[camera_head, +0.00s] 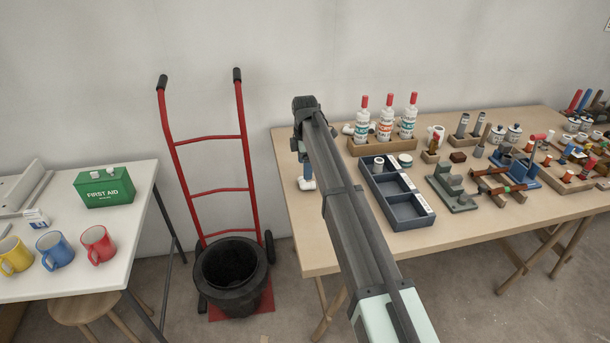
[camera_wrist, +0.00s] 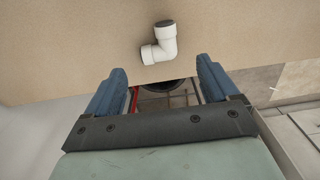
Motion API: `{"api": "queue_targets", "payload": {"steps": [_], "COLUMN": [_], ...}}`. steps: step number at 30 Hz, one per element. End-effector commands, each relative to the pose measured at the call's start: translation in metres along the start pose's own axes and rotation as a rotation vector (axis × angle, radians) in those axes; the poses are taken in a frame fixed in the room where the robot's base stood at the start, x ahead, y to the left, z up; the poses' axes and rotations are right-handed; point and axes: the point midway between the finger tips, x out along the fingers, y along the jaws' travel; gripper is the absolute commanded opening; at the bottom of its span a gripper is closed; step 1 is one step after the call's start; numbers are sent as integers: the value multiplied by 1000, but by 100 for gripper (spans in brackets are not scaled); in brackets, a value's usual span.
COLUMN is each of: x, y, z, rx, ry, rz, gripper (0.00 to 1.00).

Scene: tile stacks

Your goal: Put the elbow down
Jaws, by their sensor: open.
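A white pipe elbow (camera_wrist: 165,45) with a dark opening at one end lies on the wooden table (camera_wrist: 80,50), close to the table's edge, in the wrist view. It also shows in the head view as a small white piece (camera_head: 307,184) near the table's left side. My gripper (camera_wrist: 160,76) is open, with its two blue fingers apart and nothing between them. The elbow is just beyond the fingertips, apart from them. In the head view my arm hides most of my gripper (camera_head: 305,172).
A blue-grey divided tray (camera_head: 398,202) stands right of my arm. Behind it, several bottles stand in a wooden rack (camera_head: 375,148). Several tools and blocks crowd the table's right side. A red hand truck (camera_head: 217,192) with a black bucket (camera_head: 230,270) stands left of the table.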

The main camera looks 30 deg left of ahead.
Motion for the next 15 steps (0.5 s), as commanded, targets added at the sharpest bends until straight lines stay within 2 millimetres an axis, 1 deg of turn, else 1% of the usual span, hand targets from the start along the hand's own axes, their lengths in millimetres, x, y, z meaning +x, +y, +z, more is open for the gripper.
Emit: {"api": "queue_targets", "payload": {"steps": [1, 6, 9, 15], "x": [-11, -35, -45, -52], "y": [1, 1, 0, 0], "z": [0, 0, 0, 0], "rx": [0, 0, 0, 0], "ry": [0, 0, 0, 0], "rz": [1, 1, 0, 0], "gripper": [87, 87, 87, 87]}}
